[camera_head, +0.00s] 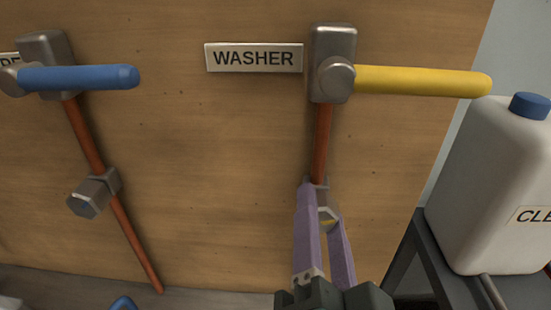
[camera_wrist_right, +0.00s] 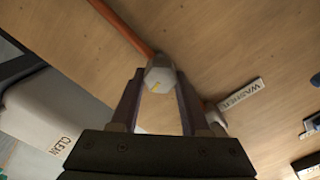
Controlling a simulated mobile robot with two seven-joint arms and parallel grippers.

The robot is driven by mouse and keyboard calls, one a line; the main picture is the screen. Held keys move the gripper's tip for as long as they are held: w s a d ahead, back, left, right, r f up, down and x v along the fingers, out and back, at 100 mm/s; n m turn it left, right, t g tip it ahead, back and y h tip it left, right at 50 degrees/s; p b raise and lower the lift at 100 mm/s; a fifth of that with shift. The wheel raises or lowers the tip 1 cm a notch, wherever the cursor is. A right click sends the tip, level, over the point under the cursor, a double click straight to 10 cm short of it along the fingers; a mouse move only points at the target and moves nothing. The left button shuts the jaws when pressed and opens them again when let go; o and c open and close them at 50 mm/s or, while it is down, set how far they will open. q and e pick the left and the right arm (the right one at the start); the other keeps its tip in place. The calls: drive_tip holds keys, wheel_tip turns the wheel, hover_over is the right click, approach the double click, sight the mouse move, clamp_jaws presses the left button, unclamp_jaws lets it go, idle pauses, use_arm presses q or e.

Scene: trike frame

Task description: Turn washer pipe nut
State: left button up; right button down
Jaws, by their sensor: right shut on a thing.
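The washer pipe (camera_head: 321,142) is a copper pipe running down the wooden panel from a metal valve (camera_head: 333,45) with a yellow lever, beside the WASHER label (camera_head: 254,58). Its grey nut (camera_head: 327,217) is low on the pipe and partly hidden by my fingers. My right gripper (camera_head: 322,207) has its purple fingers on either side of the nut, shut on it. In the right wrist view the nut (camera_wrist_right: 158,78) sits between the two fingertips and shows a yellow mark on its face. My left gripper is not in view.
To the left, another copper pipe (camera_head: 87,142) has a blue-lever valve (camera_head: 80,77) and its own grey nut (camera_head: 92,195). A white jug (camera_head: 490,190) with a blue cap stands on a dark stand at the right. The panel between the pipes is clear.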

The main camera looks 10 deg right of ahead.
drive_tip(key=m+b, duration=0.1)
drive_tip(key=m, duration=0.3)
drive_tip(key=shift+f+m, duration=0.15)
drive_tip(key=shift+m, duration=0.15)
drive_tip(key=m+b, duration=0.1)
drive_tip(key=m, duration=0.2)
drive_tip(key=shift+m, duration=0.4)
drive_tip(key=shift+c, duration=2)
unclamp_jaws()
